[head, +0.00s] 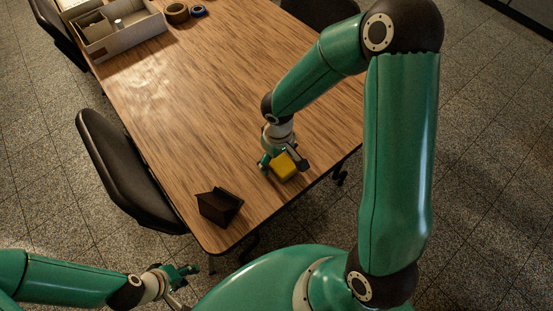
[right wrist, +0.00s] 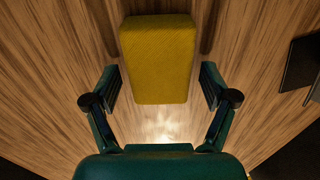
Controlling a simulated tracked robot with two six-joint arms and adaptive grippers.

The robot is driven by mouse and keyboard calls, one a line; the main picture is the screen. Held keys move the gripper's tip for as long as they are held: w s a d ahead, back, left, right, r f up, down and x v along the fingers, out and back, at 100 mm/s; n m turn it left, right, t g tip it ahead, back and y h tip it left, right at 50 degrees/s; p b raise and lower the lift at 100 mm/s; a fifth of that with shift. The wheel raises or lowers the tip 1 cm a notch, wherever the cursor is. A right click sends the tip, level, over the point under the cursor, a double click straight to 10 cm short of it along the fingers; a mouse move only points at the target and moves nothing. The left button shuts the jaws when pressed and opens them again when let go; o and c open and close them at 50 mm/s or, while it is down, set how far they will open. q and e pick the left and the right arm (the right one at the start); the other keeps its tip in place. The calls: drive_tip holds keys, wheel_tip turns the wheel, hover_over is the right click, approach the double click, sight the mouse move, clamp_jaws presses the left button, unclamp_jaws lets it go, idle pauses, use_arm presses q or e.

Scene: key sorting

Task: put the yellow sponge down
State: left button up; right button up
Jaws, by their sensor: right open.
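The yellow sponge (head: 285,167) lies on the wooden table near its front right edge. In the right wrist view the sponge (right wrist: 158,60) sits ahead of and between the fingers, with a clear gap on both sides. My right gripper (head: 284,162) is open above the sponge; its fingers (right wrist: 160,100) touch nothing that I can see. My left gripper (head: 180,282) is off the table at the lower left, away from the sponge; its fingers are small, and I cannot tell if they are open.
A dark brown folded object (head: 219,207) stands on the table near the front corner. A divided box (head: 120,35) and two tape rolls (head: 177,13) are at the far left end. Black chairs (head: 125,165) stand along the left edge. The table's middle (head: 200,100) is clear.

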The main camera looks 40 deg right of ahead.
sight(278, 160)
wheel_tip(278, 160, up, 12)
idle(0.5)
idle(0.4)
